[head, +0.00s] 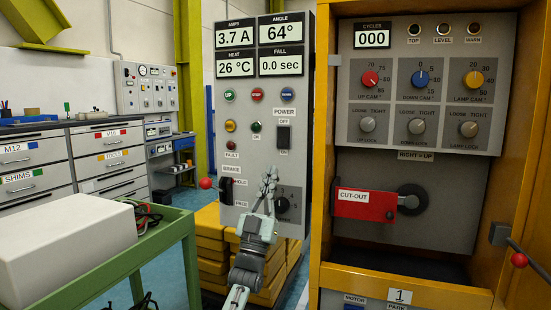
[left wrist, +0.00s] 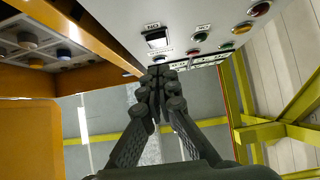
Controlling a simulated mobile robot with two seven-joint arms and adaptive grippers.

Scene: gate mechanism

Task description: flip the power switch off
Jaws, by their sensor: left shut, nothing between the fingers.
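The power switch (head: 284,136) is a black rocker on the grey control panel (head: 266,99), under the POWER label with OFF above and ON below. Which way it is tipped is hard to tell. It also shows in the left wrist view (left wrist: 157,40), just beyond my fingertips. My left gripper (head: 269,178) is shut and empty, pointing up in front of the panel, below the switch in the head view. It looks apart from the switch, but the exact gap is unclear. In the left wrist view the closed fingers (left wrist: 160,73) meet below the switch. My right gripper is not in view.
The brake lever with its red knob (head: 206,183) and a black dial (head: 283,204) flank my left gripper. An orange cabinet (head: 321,200) with a red cut-out lever (head: 364,205) stands right. A green cart (head: 170,226) with a pale box stands left.

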